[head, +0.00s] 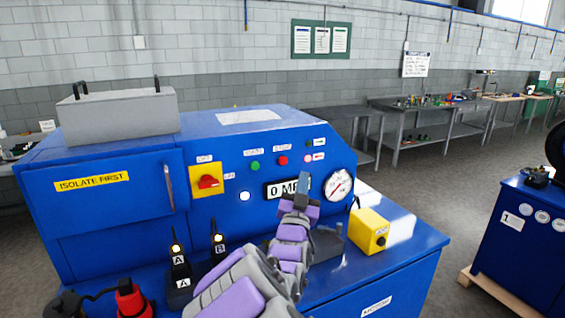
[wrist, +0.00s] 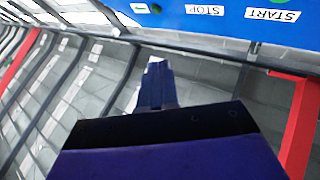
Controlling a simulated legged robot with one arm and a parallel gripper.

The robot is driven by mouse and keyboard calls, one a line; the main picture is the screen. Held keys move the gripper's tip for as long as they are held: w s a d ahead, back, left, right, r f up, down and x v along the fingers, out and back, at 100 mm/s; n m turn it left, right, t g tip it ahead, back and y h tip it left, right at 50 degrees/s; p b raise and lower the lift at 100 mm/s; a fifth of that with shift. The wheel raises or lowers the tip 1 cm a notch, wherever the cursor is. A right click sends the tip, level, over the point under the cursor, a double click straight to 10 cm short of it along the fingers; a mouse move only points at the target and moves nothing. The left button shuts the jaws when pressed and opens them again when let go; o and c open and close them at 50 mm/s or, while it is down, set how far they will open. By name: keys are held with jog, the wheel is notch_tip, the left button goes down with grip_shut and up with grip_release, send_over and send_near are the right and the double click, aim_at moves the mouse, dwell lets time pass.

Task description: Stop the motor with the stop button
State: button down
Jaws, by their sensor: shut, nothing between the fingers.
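The red stop button (head: 283,160) is on the front panel of a blue machine (head: 225,145), right of the green start button (head: 255,165). In the wrist view, the STOP label (wrist: 205,10) and START label (wrist: 272,14) appear upside down at the top; the red button itself does not show clearly there. My gripper (head: 304,182) is shut and empty, pointing up in front of the panel, below and right of the stop button in the picture. In the wrist view my closed fingers (wrist: 154,82) show below the panel edge. I cannot tell whether they touch anything.
The panel also carries a yellow-and-red rotary switch (head: 208,181), a display reading 0 MPa (head: 274,191) and a round gauge (head: 340,184). A yellow box (head: 369,230) sits on the ledge at right. A red-topped device (head: 131,300) stands at front left.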

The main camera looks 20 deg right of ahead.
aim_at(283, 161)
jog(key=shift+w, duration=0.15)
jog(key=shift+w+a+p, duration=0.2)
jog(key=shift+w+p, duration=2)
jog(key=shift+w, duration=2.1)
jog(key=shift+w, duration=0.1)
jog(key=shift+w, duration=0.3)
jog(key=shift+w+p, duration=0.35)
jog(key=shift+w, duration=0.1)
jog(key=shift+s, duration=0.15)
jog(key=shift+s+b, duration=0.55)
jog(key=shift+s, duration=0.2)
